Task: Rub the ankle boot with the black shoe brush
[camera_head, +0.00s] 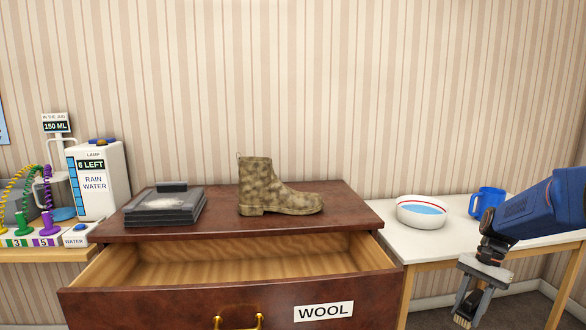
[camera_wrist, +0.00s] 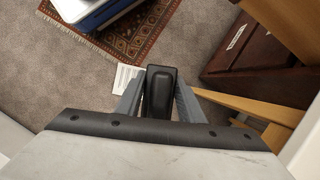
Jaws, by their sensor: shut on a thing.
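The ankle boot (camera_head: 275,192) is mottled tan and brown. It stands upright on top of the dark red-brown chest, its toe to the right. My gripper (camera_head: 465,312) hangs low at the right in the head view, in front of the white table and well apart from the boot. In the wrist view my gripper (camera_wrist: 159,98) is shut on a black, rounded block, the black shoe brush (camera_wrist: 160,82). Its bristle side is hidden in that view.
The chest (camera_head: 225,229) has its drawer (camera_head: 190,306), labelled WOOL, pulled open and empty where visible. Dark flat cases (camera_head: 160,212) with a dark block on top lie left of the boot. A bowl of water (camera_head: 422,211) and blue mug (camera_head: 488,203) stand on the white table.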

